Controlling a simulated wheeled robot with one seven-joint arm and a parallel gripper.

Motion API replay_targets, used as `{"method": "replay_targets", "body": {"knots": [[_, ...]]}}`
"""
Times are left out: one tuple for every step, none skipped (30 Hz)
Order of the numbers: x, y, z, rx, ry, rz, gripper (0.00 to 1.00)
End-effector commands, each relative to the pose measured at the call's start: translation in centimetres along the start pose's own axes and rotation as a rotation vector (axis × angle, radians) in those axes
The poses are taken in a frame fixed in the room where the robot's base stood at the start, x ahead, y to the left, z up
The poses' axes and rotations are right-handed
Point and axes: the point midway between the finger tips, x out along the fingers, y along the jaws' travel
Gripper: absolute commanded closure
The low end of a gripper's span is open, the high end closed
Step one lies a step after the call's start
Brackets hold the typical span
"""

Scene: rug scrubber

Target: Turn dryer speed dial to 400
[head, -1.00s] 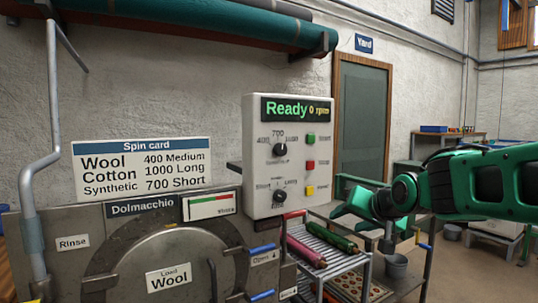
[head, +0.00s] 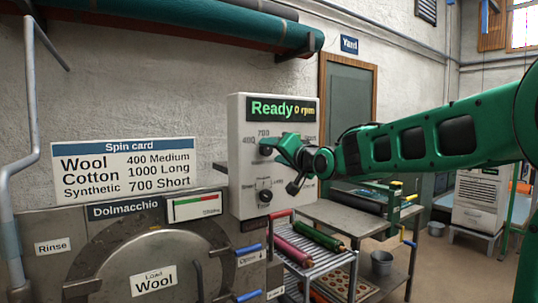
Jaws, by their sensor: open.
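The white control box (head: 238,180) stands above the dryer in the head view. Its display (head: 283,109) reads "Ready 0 rpm". The speed dial in the upper part of the box is hidden behind my gripper (head: 270,148); its "400" and "700" marks show beside the fingers. My green gripper is open in front of the dial, reaching in from the right. I cannot tell whether the fingers touch the dial. A second black dial (head: 264,190) is visible lower on the box. The spin card (head: 124,170) on the left reads Wool 400 Medium.
A roller rack (head: 305,262) with pink and green rolls stands right of the dryer. A grey table (head: 345,215) is behind it. A rolled tube (head: 200,25) hangs above on the wall.

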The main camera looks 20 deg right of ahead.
Motion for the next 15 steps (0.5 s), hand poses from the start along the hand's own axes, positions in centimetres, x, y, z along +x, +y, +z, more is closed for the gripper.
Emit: {"method": "replay_targets", "body": {"knots": [[0.8, 0.0, 0.0, 0.001, -0.001, -0.001, 0.49], [1.1, 0.1, 0.1, 0.001, -0.002, 0.000, 0.49], [1.5, 0.0, 0.0, 0.000, -0.001, -0.001, 0.49], [1.8, 0.0, 0.0, 0.000, 0.000, -0.001, 0.49], [2.1, 0.0, 0.0, 0.000, 0.000, 0.000, 0.49], [2.3, 0.0, 0.0, 0.000, -0.001, 0.000, 0.49], [2.5, 0.0, 0.0, 0.000, -0.001, 0.000, 0.49], [2.6, 0.0, 0.0, 0.000, -0.001, 0.000, 0.49], [2.8, 0.0, 0.0, 0.000, 0.000, 0.000, 0.49], [2.8, 0.0, 0.0, -0.001, 0.000, -0.001, 0.49], [2.9, 0.0, 0.0, -0.001, 0.000, -0.001, 0.49], [2.9, 0.0, 0.0, -0.001, 0.000, -0.001, 0.49], [2.9, 0.0, 0.0, -0.001, 0.000, 0.000, 0.49], [2.9, 0.0, 0.0, -0.001, 0.000, 0.000, 0.49], [2.9, 0.0, 0.0, -0.001, 0.000, 0.000, 0.49]]}}
